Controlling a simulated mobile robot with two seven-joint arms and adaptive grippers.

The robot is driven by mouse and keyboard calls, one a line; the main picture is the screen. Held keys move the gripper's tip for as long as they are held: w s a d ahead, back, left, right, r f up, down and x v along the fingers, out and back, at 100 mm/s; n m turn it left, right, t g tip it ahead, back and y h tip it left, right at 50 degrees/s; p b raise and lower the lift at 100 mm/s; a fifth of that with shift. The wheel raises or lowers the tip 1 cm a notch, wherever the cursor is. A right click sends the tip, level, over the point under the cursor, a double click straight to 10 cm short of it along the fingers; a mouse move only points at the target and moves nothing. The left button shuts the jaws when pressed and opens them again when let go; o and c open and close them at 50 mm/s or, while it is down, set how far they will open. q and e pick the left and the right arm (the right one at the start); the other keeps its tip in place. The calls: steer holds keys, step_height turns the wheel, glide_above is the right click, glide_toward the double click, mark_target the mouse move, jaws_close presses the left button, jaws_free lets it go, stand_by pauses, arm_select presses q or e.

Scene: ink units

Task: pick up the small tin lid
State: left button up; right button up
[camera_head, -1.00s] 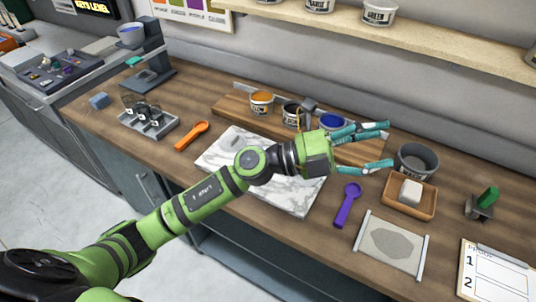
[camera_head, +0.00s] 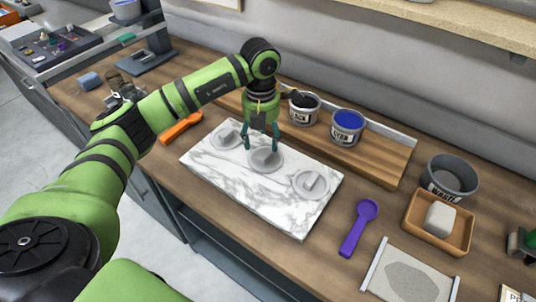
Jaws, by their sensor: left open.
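Three round grey lids, each with a raised bar on top, lie in a row on a white marble slab (camera_head: 285,205). They are the left lid (camera_head: 226,136), the middle lid (camera_head: 266,160) and the right lid (camera_head: 311,185). They look alike in size, so I cannot tell which is the small tin lid. My left gripper (camera_head: 261,147) points down with its teal fingers apart at the middle lid, one finger on each side of the bar. Whether the fingers touch the lid I cannot tell. My right gripper is out of view.
A black tin (camera_head: 304,108) and a blue tin (camera_head: 347,127) stand on a wooden board (camera_head: 384,152) behind the slab. A purple scoop (camera_head: 358,226), a waste pot (camera_head: 451,178) and a wooden tray (camera_head: 411,228) stand right. An orange scoop (camera_head: 179,129) lies left.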

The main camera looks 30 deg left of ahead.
mark_target(264, 152)
arm_select(q)
step_height(264, 152, down, 2)
steer(key=shift+s+d+f+p, duration=0.1)
steer(key=shift+s+p, duration=0.05)
steer(key=shift+p, duration=0.7)
steer(key=f, duration=0.1)
steer(key=w+f, duration=0.1)
steer(key=f, duration=0.1)
steer(key=shift+f+p, duration=0.2)
steer(key=shift+p, duration=0.2)
steer(key=shift+s, duration=0.2)
steer(key=shift+r, duration=0.1)
steer(key=shift+c, duration=1.2)
steer(key=shift+w, duration=0.1)
steer(key=c, duration=1)
